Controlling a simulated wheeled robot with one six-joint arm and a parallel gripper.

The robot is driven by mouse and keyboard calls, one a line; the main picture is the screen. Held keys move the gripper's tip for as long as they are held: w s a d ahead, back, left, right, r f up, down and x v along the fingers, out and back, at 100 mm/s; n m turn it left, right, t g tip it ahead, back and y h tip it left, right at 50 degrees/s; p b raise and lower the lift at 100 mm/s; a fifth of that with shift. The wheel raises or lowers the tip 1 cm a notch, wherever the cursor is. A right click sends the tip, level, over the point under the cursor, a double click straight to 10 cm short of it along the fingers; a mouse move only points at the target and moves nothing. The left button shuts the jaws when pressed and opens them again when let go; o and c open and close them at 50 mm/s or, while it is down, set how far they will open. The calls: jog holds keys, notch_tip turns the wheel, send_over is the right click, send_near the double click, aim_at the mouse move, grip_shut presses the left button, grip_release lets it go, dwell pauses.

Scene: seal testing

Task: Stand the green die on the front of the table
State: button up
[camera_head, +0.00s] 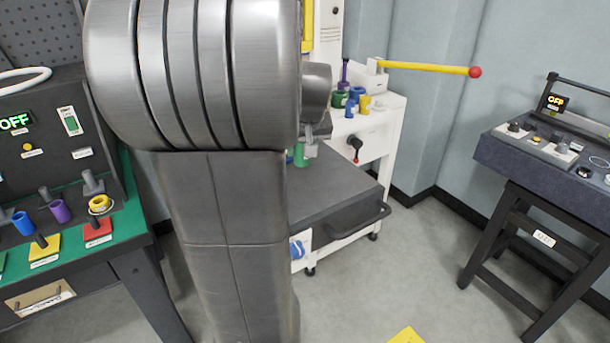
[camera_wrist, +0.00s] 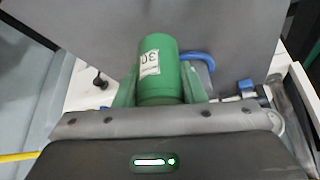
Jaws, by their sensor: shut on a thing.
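The green die (camera_wrist: 158,85) is a green cylinder with a white label reading 30 in the wrist view. My gripper (camera_wrist: 160,97) is shut on it, with one finger on each side. In the head view the green die (camera_head: 300,157) shows only as a small piece beside my gripper (camera_head: 307,150), mostly hidden by my arm. It is over or near the back of the dark top of the low table (camera_head: 335,184). Whether it touches that top I cannot tell.
The white machine (camera_head: 385,130) behind bears several coloured pieces and a yellow lever (camera_head: 425,68) with a red knob. The dark top's front right is bare. A green-topped bench (camera_head: 130,222) stands left, a dark console (camera_head: 550,150) right.

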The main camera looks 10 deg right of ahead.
jog(key=shift+f, duration=2.65)
jog(key=shift+f, duration=0.1)
jog(key=shift+f+b, duration=0.15)
jog(key=shift+b, duration=0.25)
jog(key=o, duration=1.2)
jog(key=shift+r, duration=0.4)
jog(key=p+v, duration=0.1)
jog(key=v, duration=1)
jog(key=shift+s+r, duration=0.25)
jog(key=shift+s, duration=0.05)
